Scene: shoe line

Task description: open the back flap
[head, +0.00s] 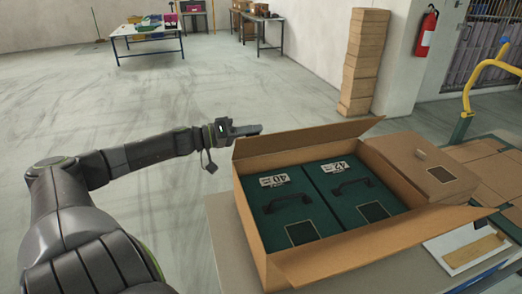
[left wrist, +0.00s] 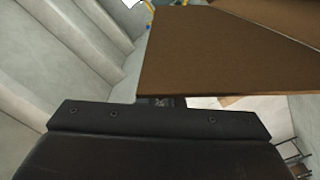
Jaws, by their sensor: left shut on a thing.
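An open cardboard box (head: 255,232) stands on the table. It holds two dark green shoe boxes, marked 40 (head: 292,205) and 42 (head: 352,188), each with a black handle. Its back flap (head: 310,137) stands raised and slanted along the far edge. The front flap (head: 390,242) is folded outward. My left gripper (head: 258,129) is at the left end of the back flap, shut on its edge. In the left wrist view the dark gripper body (left wrist: 160,103) meets a brown cardboard panel (left wrist: 215,60); the fingertips are mostly hidden. My right gripper is not in view.
A brown box (head: 425,165) sits right of the open box. A white sheet with a tan piece (head: 472,252) lies at the table's front right. A tall cardboard stack (head: 362,62) stands behind.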

